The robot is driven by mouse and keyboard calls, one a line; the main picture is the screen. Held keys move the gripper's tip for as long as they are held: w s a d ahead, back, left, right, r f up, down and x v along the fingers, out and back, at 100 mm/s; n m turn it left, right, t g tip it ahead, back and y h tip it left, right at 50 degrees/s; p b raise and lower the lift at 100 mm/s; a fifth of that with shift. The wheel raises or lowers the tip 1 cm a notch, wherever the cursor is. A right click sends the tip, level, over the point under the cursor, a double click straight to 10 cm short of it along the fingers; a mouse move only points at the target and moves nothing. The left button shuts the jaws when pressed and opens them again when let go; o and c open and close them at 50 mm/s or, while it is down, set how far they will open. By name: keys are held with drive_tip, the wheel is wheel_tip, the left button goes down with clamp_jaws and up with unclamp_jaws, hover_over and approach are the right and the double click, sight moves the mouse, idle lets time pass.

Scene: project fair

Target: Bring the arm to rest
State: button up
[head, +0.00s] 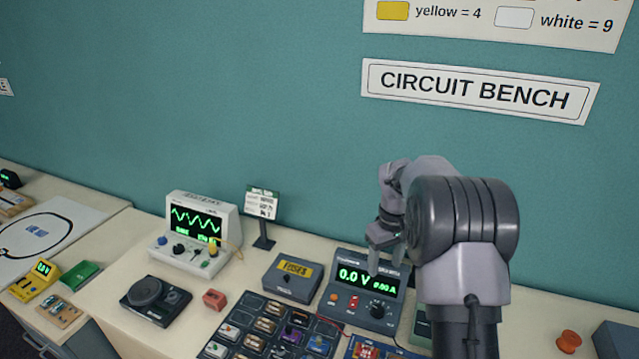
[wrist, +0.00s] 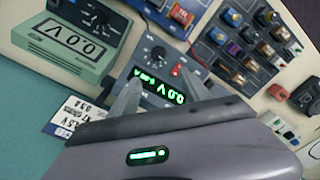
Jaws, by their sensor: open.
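My arm rises at the right of the head view, in front of the teal wall. My gripper (head: 386,262) hangs above the power supply (head: 350,300), which reads 0.0 V and 0.00 A. In the wrist view the two fingers of my gripper (wrist: 160,97) stand apart with nothing between them. The power supply (wrist: 155,75) shows beyond the fingertips. The gripper is open and empty. My arm hides part of the bench's right side in the head view.
The bench holds an oscilloscope (head: 197,232), a fuses box (head: 293,277), a component tray (head: 250,325) and a sign on a stand (head: 263,212). A green meter (wrist: 75,40) stands beside the power supply. An orange knob (head: 568,341) sits at right. The air before the wall is clear.

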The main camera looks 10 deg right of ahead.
drive_tip(key=s+a+r+m+t+b, duration=0.3)
drive_tip(key=s+a+r+b, duration=0.45)
drive_tip(key=s+a, duration=0.3)
drive_tip(key=s+a+f+m+t+y+b, duration=0.1)
drive_tip(key=s+a+f+b, duration=0.2)
drive_tip(key=s, duration=0.7)
drive_tip(key=s+a+f+m+t+y+b, duration=0.1)
drive_tip(key=s+a+f+b, duration=0.3)
drive_tip(key=s, duration=0.6)
drive_tip(key=shift+s+a+m+t+b, duration=0.15)
drive_tip(key=shift+a+m+t+b, duration=0.15)
drive_tip(key=shift+a+m+b, duration=0.5)
